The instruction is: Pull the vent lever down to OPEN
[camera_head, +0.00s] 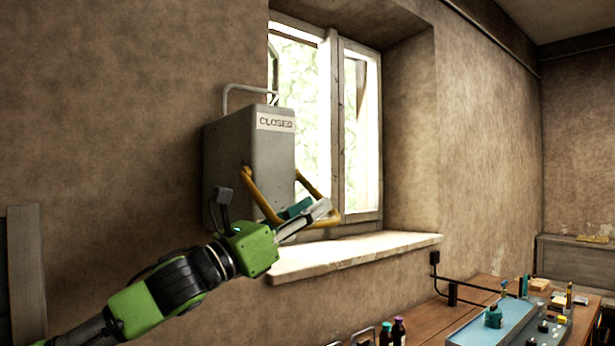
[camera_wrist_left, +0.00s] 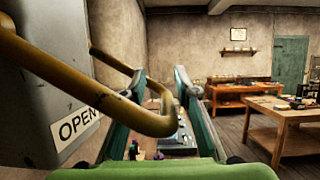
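The vent lever (camera_head: 262,196) is a yellow U-shaped bar on a grey wall box (camera_head: 228,150). Its arms slope down and outward from the box. A CLOSED label (camera_head: 276,123) is near the box's top; an OPEN label (camera_wrist_left: 77,128) is lower, in the left wrist view. My left gripper (camera_head: 305,215) is at the lever's outer end. In the left wrist view the lever's rounded end (camera_wrist_left: 158,122) lies between my spread fingers (camera_wrist_left: 155,112). The fingers look open around it; whether they touch it is unclear. My right gripper is out of view.
A window (camera_head: 352,130) and its stone sill (camera_head: 350,252) are right beside and below the box. A workbench (camera_head: 425,326) with bottles and a blue device (camera_head: 500,322) is at lower right. Another wooden table (camera_wrist_left: 285,122) stands across the room.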

